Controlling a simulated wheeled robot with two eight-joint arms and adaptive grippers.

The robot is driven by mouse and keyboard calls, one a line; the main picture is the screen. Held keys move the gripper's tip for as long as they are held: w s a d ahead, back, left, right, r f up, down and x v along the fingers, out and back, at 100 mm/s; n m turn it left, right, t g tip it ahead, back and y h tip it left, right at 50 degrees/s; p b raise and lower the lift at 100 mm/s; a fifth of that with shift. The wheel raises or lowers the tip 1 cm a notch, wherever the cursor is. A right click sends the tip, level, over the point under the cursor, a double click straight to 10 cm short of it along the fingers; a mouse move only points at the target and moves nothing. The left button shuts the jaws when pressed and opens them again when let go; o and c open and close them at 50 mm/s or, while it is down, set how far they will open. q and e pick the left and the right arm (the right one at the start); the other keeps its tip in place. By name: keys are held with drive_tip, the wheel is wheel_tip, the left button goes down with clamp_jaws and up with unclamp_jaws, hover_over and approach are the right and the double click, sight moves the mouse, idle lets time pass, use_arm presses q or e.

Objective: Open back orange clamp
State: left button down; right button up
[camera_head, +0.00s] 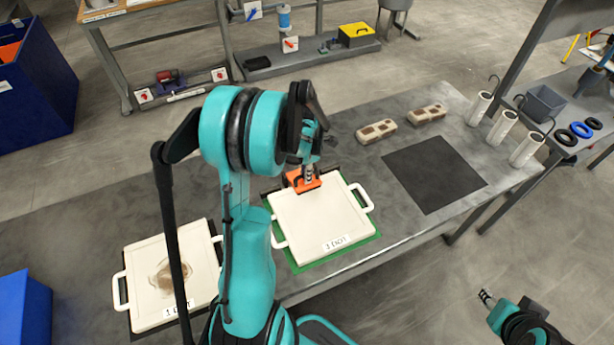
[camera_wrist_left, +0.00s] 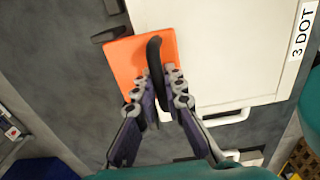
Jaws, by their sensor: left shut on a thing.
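The orange clamp (camera_head: 297,185) sits at the back edge of a white plate with side handles (camera_head: 318,222), labelled "3 DOT". In the left wrist view the clamp (camera_wrist_left: 128,62) is an orange block with a curved black lever (camera_wrist_left: 154,48) rising from it. My left gripper (camera_head: 308,170) reaches down to the clamp, and its fingers (camera_wrist_left: 163,85) are shut around the black lever. The lever's lower end is partly hidden between the fingers. My right gripper (camera_head: 486,297) is at the lower right, away from the table, too small to judge its opening.
A second white plate (camera_head: 150,285) with a brown stain lies at the left. Beige blocks (camera_head: 376,131), a black mat (camera_head: 433,175) and white cylinders (camera_head: 527,150) are on the table to the right. My left arm covers the table between the plates.

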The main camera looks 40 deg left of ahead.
use_arm(q)
drive_tip(key=shift+w+a+r, duration=0.15)
drive_tip(key=shift+a+r, duration=0.1)
drive_tip(key=shift+a, duration=0.05)
drive_tip(key=shift+w+a+r+p, duration=0.2)
drive_tip(key=shift+a+r+p, duration=0.1)
drive_tip(key=shift+a+r, duration=0.15)
drive_tip(key=shift+w+a, duration=0.1)
drive_tip(key=shift+a, duration=0.1)
drive_tip(key=shift+r, duration=0.1)
drive_tip(key=shift+w+a+r, duration=0.25)
drive_tip(key=shift+w+a, duration=0.05)
drive_tip(key=shift+a, duration=0.25)
drive_tip(key=shift+w+a, duration=0.1)
drive_tip(key=shift+a, duration=0.1)
